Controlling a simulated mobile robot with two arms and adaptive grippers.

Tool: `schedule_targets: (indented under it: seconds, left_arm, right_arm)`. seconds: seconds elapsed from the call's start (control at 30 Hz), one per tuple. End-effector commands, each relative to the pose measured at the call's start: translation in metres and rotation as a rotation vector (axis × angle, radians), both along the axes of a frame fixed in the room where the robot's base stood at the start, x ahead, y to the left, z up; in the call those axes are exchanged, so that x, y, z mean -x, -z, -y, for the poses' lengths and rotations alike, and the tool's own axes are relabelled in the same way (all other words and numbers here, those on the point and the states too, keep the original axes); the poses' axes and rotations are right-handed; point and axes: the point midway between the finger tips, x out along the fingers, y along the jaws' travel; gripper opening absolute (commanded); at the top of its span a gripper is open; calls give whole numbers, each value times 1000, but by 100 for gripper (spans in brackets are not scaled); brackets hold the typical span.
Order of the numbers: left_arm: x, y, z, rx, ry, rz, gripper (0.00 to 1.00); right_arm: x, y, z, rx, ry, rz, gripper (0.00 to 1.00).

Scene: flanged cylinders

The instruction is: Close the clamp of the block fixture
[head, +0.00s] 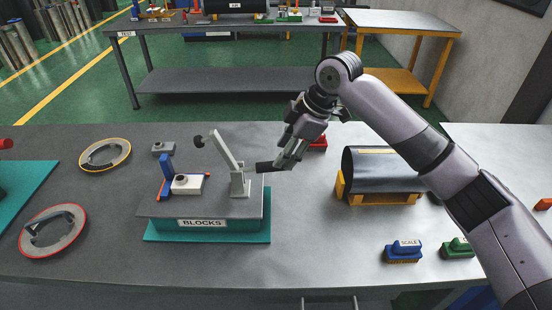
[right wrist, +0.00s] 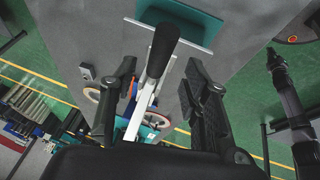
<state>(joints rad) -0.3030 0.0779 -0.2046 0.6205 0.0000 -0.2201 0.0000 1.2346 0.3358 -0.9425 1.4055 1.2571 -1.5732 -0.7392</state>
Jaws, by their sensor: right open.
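The block fixture (head: 150,210), labelled BLOCKS, stands on a teal mat on the grey table. Its clamp arm (head: 226,151) is raised and slants up to the left, with a black pad at its tip, clear of the white block (head: 187,185) below. The clamp's black handle (head: 265,167) sticks out to the right. My right gripper (head: 281,166) is open at the handle. In the right wrist view the handle (right wrist: 162,48) shows between the two spread fingers, with a gap on each side. A dark arm at that view's right edge seems to be my left one; its gripper (right wrist: 276,62) is unclear.
A dark cylinder (head: 375,172) lies on a yellow cradle right of the fixture, under my right arm. A blue SCALE block (head: 403,252) and a green block (head: 457,248) sit at the front right. Two flanged rings (head: 105,154) lie at the left. The table's front middle is clear.

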Motion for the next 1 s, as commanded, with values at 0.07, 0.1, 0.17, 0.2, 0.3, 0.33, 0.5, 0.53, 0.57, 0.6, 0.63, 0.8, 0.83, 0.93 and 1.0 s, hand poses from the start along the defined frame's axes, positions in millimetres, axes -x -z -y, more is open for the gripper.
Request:
schedule_targets:
  seconds: [0.07,0.1,0.17,0.2,0.3,0.33,0.5,0.53,0.57,0.6,0.63,0.8,0.83,0.93,1.0]
  left_arm:
    - [-1,-5,-7,-8,-2,1,0]
    - [-1,-7,-8,-10,-2,1,0]
    - [-2,-8,-9,-12,-4,2,0]
    - [-2,-9,-9,-12,-4,2,0]
    - [-2,-11,-9,-10,-4,2,0]
    - [-2,-11,-9,-10,-5,2,0]
    - [-3,-11,-5,-6,-6,3,0]
    - [-3,-11,-4,-5,-5,3,0]
    - [-3,-11,-4,-4,-6,4,0]
    - [-3,-11,-2,-3,-6,4,0]
    - [-3,-11,-2,-2,-6,4,0]
    - [-3,-11,1,1,-5,4,0]
    - [-3,-11,1,1,-5,4,0]
    - [-3,-11,1,1,-4,4,0]
    - [-3,-11,1,1,-4,4,0]
  right_arm:
    - [-2,14,-7,0,0,-4,43]
    - [-3,20,-9,0,1,-4,43]
    - [-5,28,-13,0,0,-2,43]
    - [-6,33,-15,0,0,-2,43]
    - [-8,43,-19,-1,0,-1,43]
    - [-8,45,-20,-1,0,-1,43]
    - [-10,50,-21,0,1,1,43]
    - [-10,50,-21,0,1,1,43]
    - [-10,50,-21,0,1,1,43]
    - [-10,50,-21,0,1,1,43]
    - [-10,50,-21,0,1,1,43]
    - [-10,50,-21,0,1,1,36]
    - [-10,50,-21,0,1,1,34]
    - [-9,50,-21,0,1,1,28]
    - [-9,50,-21,0,1,1,23]
